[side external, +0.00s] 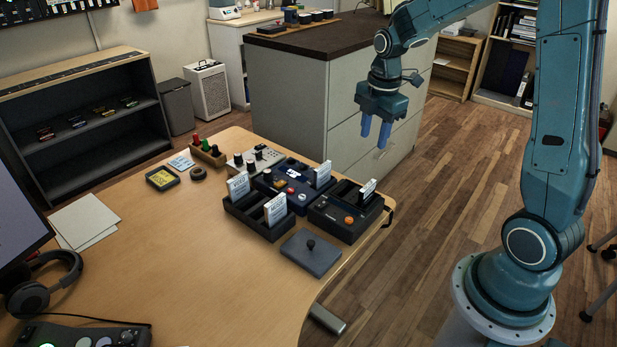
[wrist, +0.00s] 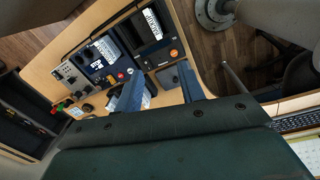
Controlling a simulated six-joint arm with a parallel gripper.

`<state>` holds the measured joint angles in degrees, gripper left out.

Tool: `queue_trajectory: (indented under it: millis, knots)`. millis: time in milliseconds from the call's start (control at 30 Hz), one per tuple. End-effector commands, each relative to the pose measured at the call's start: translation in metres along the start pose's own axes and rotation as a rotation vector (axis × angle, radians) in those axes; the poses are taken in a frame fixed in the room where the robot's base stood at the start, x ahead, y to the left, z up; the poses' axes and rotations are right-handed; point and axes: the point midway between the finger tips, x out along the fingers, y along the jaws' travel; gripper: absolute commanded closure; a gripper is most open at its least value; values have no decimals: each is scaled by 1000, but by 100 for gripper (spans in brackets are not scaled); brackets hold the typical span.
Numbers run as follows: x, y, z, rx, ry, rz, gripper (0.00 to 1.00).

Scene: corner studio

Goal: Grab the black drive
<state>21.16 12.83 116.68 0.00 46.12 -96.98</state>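Several upright drives with white label faces stand in docks on the desk. The one in the right-hand black dock (side external: 343,215) has dark edges and may be the black drive (side external: 368,187); its body colour is hard to make out. It seems to show in the wrist view as a dark block with a white label (wrist: 152,24). Other labelled drives stand in the blue dock (side external: 323,174) and in the left black dock (side external: 238,185). My gripper (side external: 375,131) is open and empty, high above and beyond the docks, to the right. Its two blue fingers are apart in the wrist view (wrist: 160,92).
A grey box with knobs (side external: 258,157) and a wooden rack with coloured pieces (side external: 207,152) stand behind. Headphones (side external: 41,284) lie left. The desk's middle (side external: 180,250) is clear.

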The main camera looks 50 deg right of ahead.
Motion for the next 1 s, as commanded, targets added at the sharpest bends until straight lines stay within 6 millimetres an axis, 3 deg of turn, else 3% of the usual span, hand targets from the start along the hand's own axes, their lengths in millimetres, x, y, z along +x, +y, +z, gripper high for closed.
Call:
queue_trajectory:
  millis: [100, 233, 733, 1000]
  knots:
    - [24, 10, 14, -102, 5, -38, 61]
    - [41, 16, 24, -189, 13, -61, 61]
    - [58, 19, 31, -249, 19, -76, 61]
    - [91, 16, 30, -248, 20, -78, 61]
